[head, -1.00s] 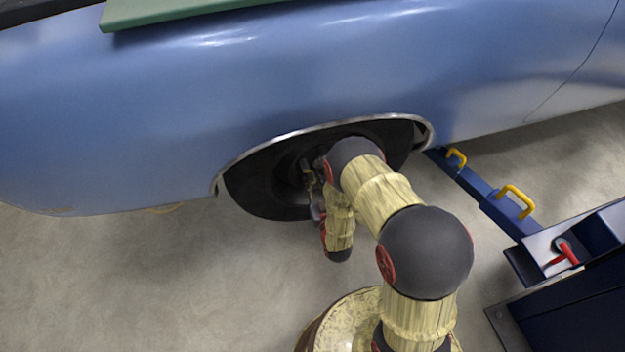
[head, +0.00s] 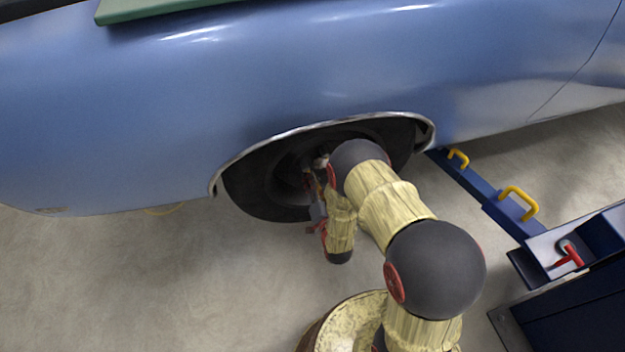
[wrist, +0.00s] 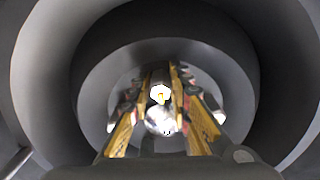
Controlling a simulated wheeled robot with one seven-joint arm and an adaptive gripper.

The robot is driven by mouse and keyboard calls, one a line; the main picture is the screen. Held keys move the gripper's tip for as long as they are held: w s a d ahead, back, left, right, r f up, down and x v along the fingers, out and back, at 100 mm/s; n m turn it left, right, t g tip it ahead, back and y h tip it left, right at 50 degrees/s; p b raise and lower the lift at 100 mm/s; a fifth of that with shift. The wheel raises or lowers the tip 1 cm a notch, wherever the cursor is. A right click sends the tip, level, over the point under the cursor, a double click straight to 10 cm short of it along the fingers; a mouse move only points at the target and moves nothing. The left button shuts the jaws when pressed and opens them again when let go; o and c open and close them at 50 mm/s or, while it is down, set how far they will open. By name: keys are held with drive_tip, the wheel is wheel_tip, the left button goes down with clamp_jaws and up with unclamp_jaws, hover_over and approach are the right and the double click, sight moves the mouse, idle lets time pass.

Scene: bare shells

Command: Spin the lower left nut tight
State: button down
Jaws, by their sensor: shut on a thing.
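The dark wheel (head: 262,188) sits in the wheel arch of a blue car, and its round hollow fills the wrist view (wrist: 215,65). My gripper (wrist: 160,88) reaches into this hollow, with its yellow-faced fingers on both sides of a small bright metal nut (wrist: 160,95). The fingers are shut on the nut. A shiny rounded metal part (wrist: 160,121) shows below it. The fingers hide much of the hub, and I cannot make out the other nuts clearly. In the head view my arm covers most of the gripper and the nut.
The blue car body (head: 200,100) and chrome arch rim (head: 300,130) stand close above my arm. A blue jack (head: 480,195) with yellow handles is under the car at right. A dark blue cabinet (head: 570,300) stands at front right. The floor at left is clear.

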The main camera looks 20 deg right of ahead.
drive_tip(key=shift+s+f+m, duration=0.15)
drive_tip(key=shift+f+m, duration=0.05)
drive_tip(key=shift+m, duration=0.3)
drive_tip(key=c, duration=2)
unclamp_jaws()
drive_tip(key=o, duration=0.4)
drive_tip(key=shift+r, duration=0.15)
drive_tip(key=shift+c, duration=0.2)
drive_tip(key=s, duration=1.1)
drive_tip(key=shift+s, duration=0.4)
